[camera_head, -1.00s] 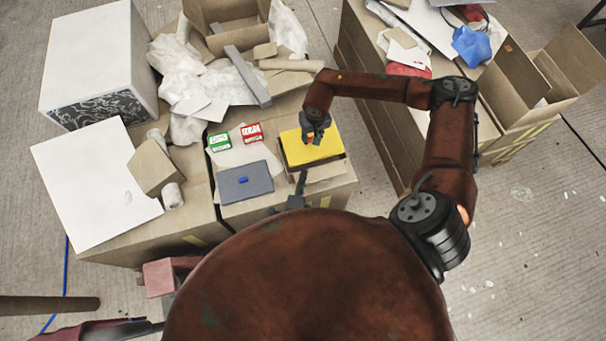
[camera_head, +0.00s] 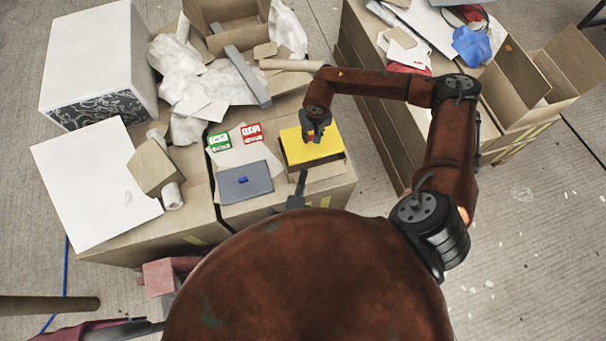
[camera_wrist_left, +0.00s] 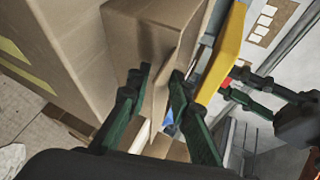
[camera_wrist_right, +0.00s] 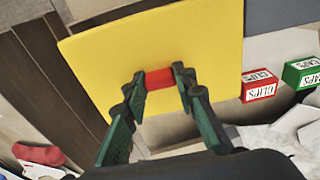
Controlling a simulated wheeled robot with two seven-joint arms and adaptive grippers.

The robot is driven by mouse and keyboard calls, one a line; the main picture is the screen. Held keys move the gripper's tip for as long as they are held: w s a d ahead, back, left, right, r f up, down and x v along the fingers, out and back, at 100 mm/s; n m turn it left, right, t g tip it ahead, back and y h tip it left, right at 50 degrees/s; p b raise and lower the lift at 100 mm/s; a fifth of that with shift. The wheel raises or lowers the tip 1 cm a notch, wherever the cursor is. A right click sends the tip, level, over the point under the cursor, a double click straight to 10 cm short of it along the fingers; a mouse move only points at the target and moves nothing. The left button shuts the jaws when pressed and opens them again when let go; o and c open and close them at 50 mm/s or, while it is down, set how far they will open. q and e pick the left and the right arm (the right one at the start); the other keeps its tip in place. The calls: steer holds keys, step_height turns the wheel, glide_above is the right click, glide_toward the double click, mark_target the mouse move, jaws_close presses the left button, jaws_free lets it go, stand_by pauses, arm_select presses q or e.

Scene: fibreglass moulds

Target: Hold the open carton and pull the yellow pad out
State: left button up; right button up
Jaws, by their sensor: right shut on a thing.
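The yellow pad (camera_head: 325,150) is a flat slab with a small red tab (camera_wrist_right: 159,79) on top. My right gripper (camera_head: 316,128) is shut on that tab from above. The pad sits over the open carton (camera_head: 325,172) at the table's front right corner. In the left wrist view, the pad (camera_wrist_left: 226,50) shows edge-on beside the carton wall (camera_wrist_left: 155,45). My left gripper (camera_wrist_left: 160,78) is at the carton's near side, its fingers apart with the cardboard wall or flap between them. Whether they touch it is hard to tell. Most of the carton's inside is hidden.
A grey slab (camera_head: 245,182) with a blue tab lies left of the carton. A green box (camera_head: 219,142) and a red box (camera_head: 251,132) stand behind it. Crumpled wrapping (camera_head: 190,75) and a grey bar (camera_head: 248,77) lie further back. Another carton-topped table (camera_head: 385,125) is at the right.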

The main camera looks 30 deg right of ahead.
arm_select(q)
steer(key=shift+o, duration=0.8)
steer(key=shift+a+f, duration=0.15)
steer(key=shift+f, duration=0.1)
steer(key=shift+r, duration=0.1)
steer(key=shift+r, duration=0.1)
